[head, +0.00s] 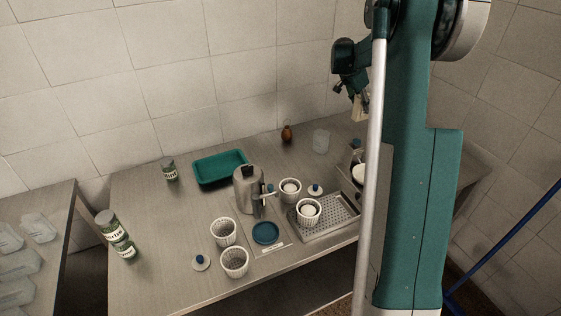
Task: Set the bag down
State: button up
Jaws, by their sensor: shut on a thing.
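My gripper (359,95) is in the head view at upper right, above the back right part of the table, near the wall. It is shut on a small pale beige thing, which looks like the bag (358,109). The bag hangs below the fingers and appears clear of the table. My arm's light tube and green column partly hide it, so its full shape and the exact grip do not show.
The table (150,265) holds a green tray (205,180), a metal canister (247,192), several perforated baskets (234,264), a drip grate (338,228), a brown bottle (287,135) and a clear cup (320,141).

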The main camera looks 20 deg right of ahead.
jog(key=w+a+r+n+t+p, duration=0.1)
jog(key=w+a+r+p, duration=0.1)
jog(key=a, duration=0.8)
jog(key=w+a+r+n+p, duration=0.1)
jog(key=a+p, duration=0.2)
jog(key=a, duration=0.7)
jog(key=s+a+n+t+p, duration=0.1)
jog(key=s+a+p, duration=0.1)
jog(key=a, duration=0.9)
jog(key=s+a+n+p, duration=0.1)
jog(key=a+n+p, duration=0.15)
jog(key=a, duration=0.85)
jog(key=shift+m, duration=0.45)
jog(key=shift+f, duration=2.45)
notch_tip(320, 180, down, 6)
jog(key=shift+f, duration=0.15)
jog(key=shift+f+b, duration=0.35)
jog(key=shift+f, duration=1.5)
